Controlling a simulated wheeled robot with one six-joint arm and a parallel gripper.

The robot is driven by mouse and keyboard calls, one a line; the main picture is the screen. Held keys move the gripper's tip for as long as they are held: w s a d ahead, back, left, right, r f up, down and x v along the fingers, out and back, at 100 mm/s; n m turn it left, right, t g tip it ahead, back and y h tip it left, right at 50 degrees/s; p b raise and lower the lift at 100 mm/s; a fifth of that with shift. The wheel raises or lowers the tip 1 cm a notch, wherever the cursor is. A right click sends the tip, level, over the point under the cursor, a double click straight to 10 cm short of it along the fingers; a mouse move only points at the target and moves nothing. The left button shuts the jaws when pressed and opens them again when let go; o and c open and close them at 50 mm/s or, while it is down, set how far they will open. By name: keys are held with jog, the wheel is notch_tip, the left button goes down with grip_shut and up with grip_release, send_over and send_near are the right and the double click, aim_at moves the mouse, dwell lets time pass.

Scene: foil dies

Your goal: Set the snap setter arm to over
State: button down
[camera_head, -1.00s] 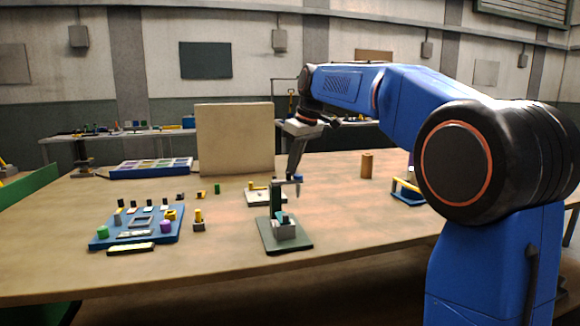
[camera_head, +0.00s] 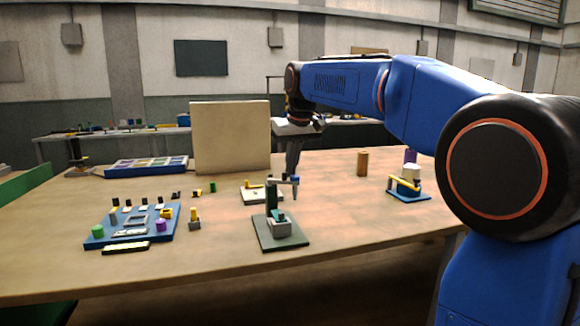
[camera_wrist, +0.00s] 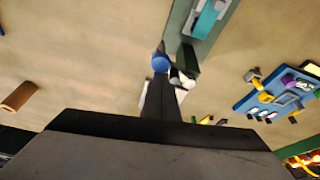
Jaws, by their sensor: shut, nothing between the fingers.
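The snap setter stands on a dark green base plate (camera_head: 268,240) near the front middle of the table, with an upright green post (camera_head: 271,200) and a grey and teal block at its foot. Its arm (camera_head: 284,180) reaches from the post top to the right and ends in a hanging tip. My gripper (camera_head: 292,174) points down, shut and empty, right at the setter arm; touching or just behind it, I cannot tell. In the wrist view my fingers (camera_wrist: 160,98) end close to a blue round part (camera_wrist: 160,63) and the dark post (camera_wrist: 188,60). The fingertips partly hide the arm.
A blue tray of small parts (camera_head: 105,241) lies to the left. A small white fixture (camera_head: 262,197) sits behind the setter. A brown cylinder (camera_head: 362,164) and a blue fixture with a yellow bar (camera_head: 408,196) stand to the right. An upright beige panel (camera_head: 232,137) is behind.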

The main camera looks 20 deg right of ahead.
aim_at(289, 181)
jog(key=s+m, duration=0.1)
jog(key=m+h, duration=0.1)
jog(key=m, duration=0.1)
jog(key=shift+s+a+m, duration=0.3)
jog(key=shift+s+a, duration=0.1)
jog(key=m, duration=0.1)
jog(key=s+a+m+h, duration=0.1)
jog(key=shift+m, duration=0.4)
jog(key=m, duration=0.1)
jog(key=s+a+m+h, duration=0.1)
jog(key=m, duration=0.1)
jog(key=a+m+g, duration=0.1)
jog(key=shift+s+a+m, duration=0.1)
jog(key=shift+s+m, duration=0.15)
jog(key=shift+m, duration=0.15)
jog(key=shift+a, duration=0.2)
jog(key=shift+d, duration=0.1)
